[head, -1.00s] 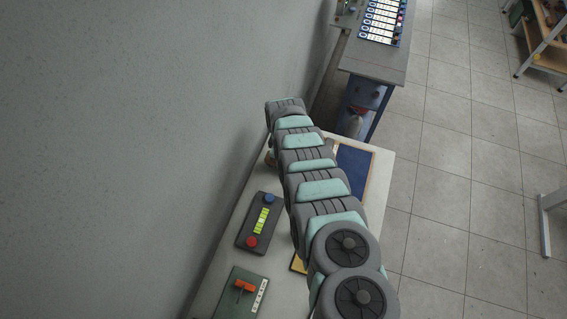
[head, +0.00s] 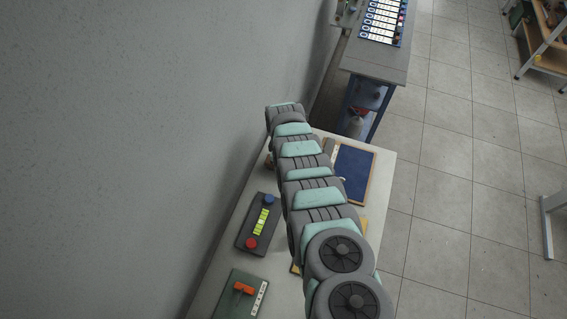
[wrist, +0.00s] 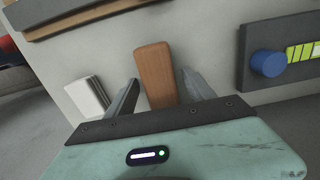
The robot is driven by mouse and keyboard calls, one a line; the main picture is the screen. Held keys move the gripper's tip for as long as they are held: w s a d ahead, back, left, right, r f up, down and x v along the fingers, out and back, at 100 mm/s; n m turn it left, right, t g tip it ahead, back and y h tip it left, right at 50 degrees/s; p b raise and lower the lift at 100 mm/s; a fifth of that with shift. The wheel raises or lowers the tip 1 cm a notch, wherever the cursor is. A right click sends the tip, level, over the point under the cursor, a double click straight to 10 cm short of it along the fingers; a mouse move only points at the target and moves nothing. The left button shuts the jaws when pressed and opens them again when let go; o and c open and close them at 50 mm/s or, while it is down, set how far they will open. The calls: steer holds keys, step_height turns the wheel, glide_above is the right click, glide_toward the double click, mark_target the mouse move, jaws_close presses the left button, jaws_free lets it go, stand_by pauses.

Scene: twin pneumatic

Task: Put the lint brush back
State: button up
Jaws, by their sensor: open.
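In the wrist view my gripper (wrist: 161,84) is open. Its two grey fingers stand to the left and right of a brown wooden piece (wrist: 154,65), with a gap on each side. The piece looks like the lint brush or its handle; its near end is hidden behind the gripper body. In the head view my arm covers the gripper and this piece. A blue panel with a wooden edge (head: 357,173) lies on the table right of my arm.
A dark box with a blue and a red knob (head: 258,223) sits left of my arm, also at right in the wrist view (wrist: 288,62). A green plate with an orange lever (head: 238,292) is nearer. A white block (wrist: 86,96) lies left of the fingers. A wall bounds the left.

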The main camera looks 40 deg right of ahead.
step_height(320, 180, up, 4)
steer(key=p, duration=0.3)
steer(key=shift+d+r, duration=0.1)
steer(key=shift+w+r, duration=0.15)
steer(key=shift+r, duration=3.9)
